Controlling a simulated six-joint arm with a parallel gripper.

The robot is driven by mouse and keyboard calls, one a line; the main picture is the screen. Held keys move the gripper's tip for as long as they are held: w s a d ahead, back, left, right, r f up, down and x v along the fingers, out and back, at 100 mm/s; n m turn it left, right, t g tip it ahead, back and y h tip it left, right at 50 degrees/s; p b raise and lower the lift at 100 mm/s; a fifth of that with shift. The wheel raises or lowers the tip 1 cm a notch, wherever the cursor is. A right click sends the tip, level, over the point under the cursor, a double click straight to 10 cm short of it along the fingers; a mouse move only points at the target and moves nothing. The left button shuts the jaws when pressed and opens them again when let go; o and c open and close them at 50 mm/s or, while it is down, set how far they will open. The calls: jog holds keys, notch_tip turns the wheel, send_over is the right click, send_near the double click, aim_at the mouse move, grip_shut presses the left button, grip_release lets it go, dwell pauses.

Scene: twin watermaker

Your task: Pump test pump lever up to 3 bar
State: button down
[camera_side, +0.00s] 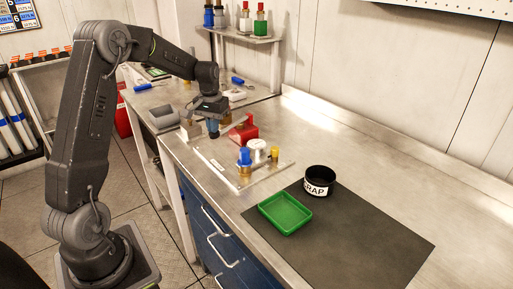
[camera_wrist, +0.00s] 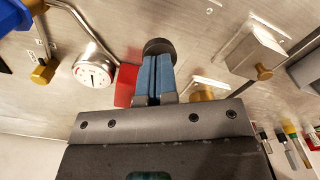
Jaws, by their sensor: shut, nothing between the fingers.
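The red test pump (camera_side: 243,129) stands on the plate on the bench; part of its red body (camera_wrist: 126,84) also shows in the wrist view. My gripper (camera_side: 213,133) is just left of the pump, low over the bench. In the wrist view its two blue fingers (camera_wrist: 156,72) are together with nothing between them. A round black knob (camera_wrist: 158,46), apparently the lever's end, shows just beyond the fingertips; I cannot tell whether they touch it. The rest of the lever is hidden. A round gauge (camera_wrist: 95,72) has a white face; its reading is too small to tell.
A blue-topped brass fitting (camera_side: 244,160) and a small brass piece (camera_side: 275,153) stand near the gauge. A grey block (camera_wrist: 258,52) with a brass knob is right of my fingers. A green tray (camera_side: 286,213) and black scrap bin (camera_side: 320,181) sit on the dark mat.

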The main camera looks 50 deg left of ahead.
jog(key=shift+r, duration=2.6)
jog(key=shift+f, duration=0.1)
dwell(1.0)
notch_tip(320, 180, up, 6)
dwell(0.9)
